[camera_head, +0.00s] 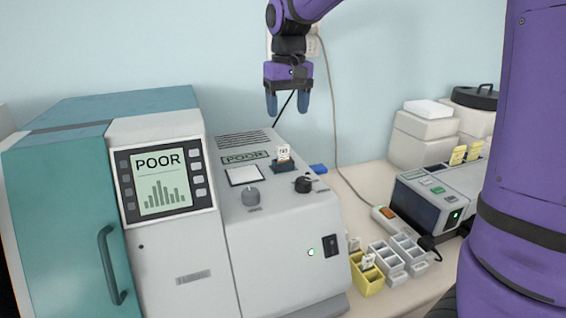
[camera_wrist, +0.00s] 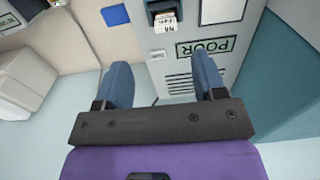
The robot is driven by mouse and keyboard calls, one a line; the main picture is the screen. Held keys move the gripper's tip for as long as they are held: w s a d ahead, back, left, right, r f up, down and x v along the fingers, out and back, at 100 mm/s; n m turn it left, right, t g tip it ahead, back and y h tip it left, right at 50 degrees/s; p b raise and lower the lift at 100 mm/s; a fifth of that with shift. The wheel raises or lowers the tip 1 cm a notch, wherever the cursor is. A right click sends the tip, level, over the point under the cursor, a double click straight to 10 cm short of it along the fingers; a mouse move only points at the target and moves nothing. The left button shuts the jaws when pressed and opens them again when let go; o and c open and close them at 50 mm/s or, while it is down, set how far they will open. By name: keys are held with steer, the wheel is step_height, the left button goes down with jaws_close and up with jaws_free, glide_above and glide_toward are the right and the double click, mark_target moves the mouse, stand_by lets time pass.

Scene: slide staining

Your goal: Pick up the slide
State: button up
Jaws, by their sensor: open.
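A slide (camera_head: 283,153) with a white label stands upright in a dark slot on top of the grey machine (camera_head: 283,235). Its labelled end sticks up out of the slot. In the wrist view the slide (camera_wrist: 164,22) shows near the top, in the slot, beyond the fingertips. My gripper (camera_head: 287,108) is open and empty, above the back of the machine and higher than the slide. In the wrist view its two blue fingers (camera_wrist: 160,75) are spread apart with nothing between them. Another labelled slide (camera_head: 368,261) sits in a yellow rack (camera_head: 367,280) on the bench.
A teal and white cabinet (camera_head: 70,190) with a "POOR" screen (camera_head: 161,182) stands left of the machine. Knobs (camera_head: 303,185) rise near the slot. Grey racks (camera_head: 388,262), a power strip (camera_head: 387,213) and another device (camera_head: 432,200) are at right. A cable hangs behind.

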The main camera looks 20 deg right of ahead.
mark_target(283, 146)
steer(key=shift+w+a+f, duration=0.1)
steer(key=shift+w+f, duration=0.15)
steer(key=shift+w, duration=0.05)
steer(key=shift+f, duration=0.3)
steer(key=f, duration=1)
steer(key=shift+w+a+f, duration=0.1)
steer(key=shift+a, duration=0.15)
steer(key=c, duration=1.1)
